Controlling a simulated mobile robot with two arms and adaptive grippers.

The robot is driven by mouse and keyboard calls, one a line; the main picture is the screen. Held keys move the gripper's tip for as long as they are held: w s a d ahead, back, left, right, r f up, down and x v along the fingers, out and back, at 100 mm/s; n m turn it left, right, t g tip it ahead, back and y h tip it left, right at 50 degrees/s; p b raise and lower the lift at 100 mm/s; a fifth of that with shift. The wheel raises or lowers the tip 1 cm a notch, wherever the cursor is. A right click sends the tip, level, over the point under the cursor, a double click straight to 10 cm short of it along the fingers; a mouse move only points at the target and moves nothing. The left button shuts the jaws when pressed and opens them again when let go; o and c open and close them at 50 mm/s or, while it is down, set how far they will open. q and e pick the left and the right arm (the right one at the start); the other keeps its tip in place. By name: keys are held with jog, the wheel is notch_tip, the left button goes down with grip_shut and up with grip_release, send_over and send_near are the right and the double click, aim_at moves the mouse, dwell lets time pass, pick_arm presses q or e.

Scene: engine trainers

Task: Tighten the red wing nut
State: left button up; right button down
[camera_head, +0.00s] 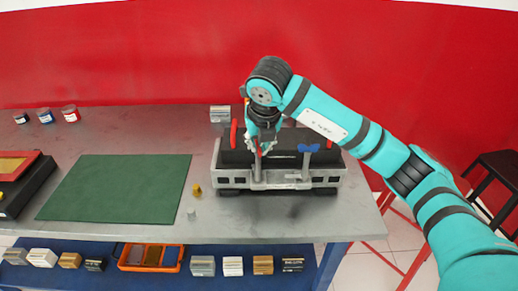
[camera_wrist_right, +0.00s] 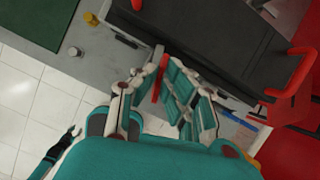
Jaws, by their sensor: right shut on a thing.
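The engine trainer (camera_head: 230,178) is a dark block with a grey front on the workbench. The red wing nut (camera_wrist_right: 160,79) sits at its front edge on a grey post. My right gripper (camera_head: 262,148) comes down over that post from above and is shut on the red wing nut. Its fingers hide part of the nut in the head view. A blue wing nut (camera_head: 308,148) stands on another post to the right. My left gripper is not in the head view; what looks like part of it shows small at the lower left of the wrist view.
Red handles (camera_head: 233,133) rise at the trainer's ends. A yellow piece (camera_head: 196,190) and a small grey piece (camera_head: 191,214) stand to its left, near a green mat (camera_head: 118,188). The lower shelf (camera_head: 200,252) holds several blocks and an orange tray (camera_head: 122,264).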

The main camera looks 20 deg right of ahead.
jog(key=shift+f+m+h+b, duration=0.1)
jog(key=shift+m+h+b, duration=0.45)
jog(key=shift+m, duration=0.65)
jog(key=c, duration=1.5)
grip_release()
jog(key=v, duration=1.2)
jog(key=shift+w, duration=0.2)
